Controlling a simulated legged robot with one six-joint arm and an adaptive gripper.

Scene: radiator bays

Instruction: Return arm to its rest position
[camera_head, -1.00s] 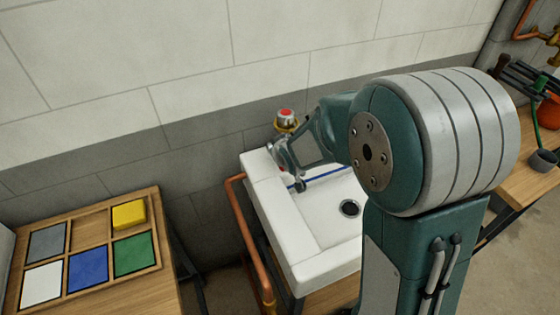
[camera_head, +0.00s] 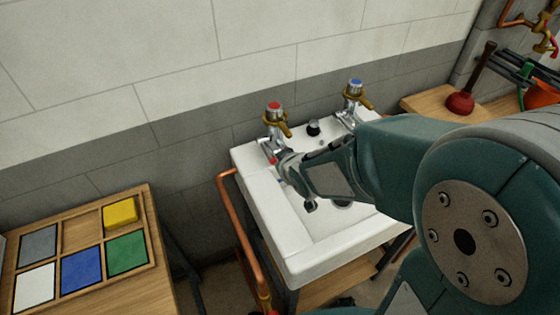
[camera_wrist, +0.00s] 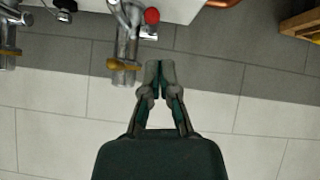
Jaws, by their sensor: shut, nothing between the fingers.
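My gripper (camera_wrist: 159,68) is shut and empty in the wrist view, its two fingertips together. It points toward the wall and the back of the sink, close beside a chrome tap with a brass lever (camera_wrist: 124,62). In the head view my arm reaches from the right over the white sink (camera_head: 300,262). My wrist is over the basin in front of the red-capped tap (camera_head: 275,115); the fingertips are hard to make out there.
A blue-capped tap (camera_head: 355,92) and a black plug (camera_head: 313,128) are at the sink's back. A copper pipe (camera_head: 240,230) runs along its left side. A wooden tray (camera_head: 75,232) with coloured tiles lies left. A plunger (camera_head: 460,102) stands on a bench at right.

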